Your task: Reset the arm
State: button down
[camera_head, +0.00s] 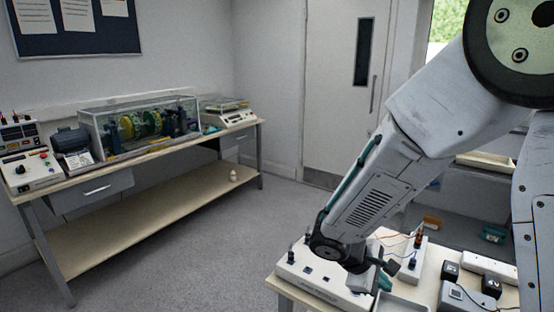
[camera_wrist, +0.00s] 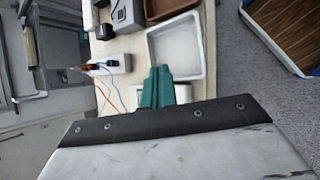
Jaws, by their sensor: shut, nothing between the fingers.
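My arm reaches down from the upper right in the head view. My gripper (camera_head: 384,280) is low over the near table, close to a white instrument box (camera_head: 318,278), and is partly hidden by my arm. In the wrist view the teal fingers of my gripper (camera_wrist: 157,82) are together with nothing between them. A shallow white tray (camera_wrist: 176,48) lies beyond the fingertips. I cannot tell whether the gripper touches anything.
The near table (camera_head: 425,290) also holds a power strip (camera_head: 490,266), small dark blocks and thin wires. A bench (camera_head: 130,172) with a glass-cased machine (camera_head: 140,126) stands along the left wall. The floor (camera_head: 215,225) between is clear. A closed door (camera_head: 335,90) is at the back.

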jog(key=s+d+r+m+y, duration=0.1)
jog(key=s+r+m+y, duration=0.7)
jog(key=s+r, duration=1)
jog(key=shift+s+d+m+t, duration=0.15)
jog(key=shift+s+m+t, duration=0.15)
jog(key=shift+s+m, duration=1.3)
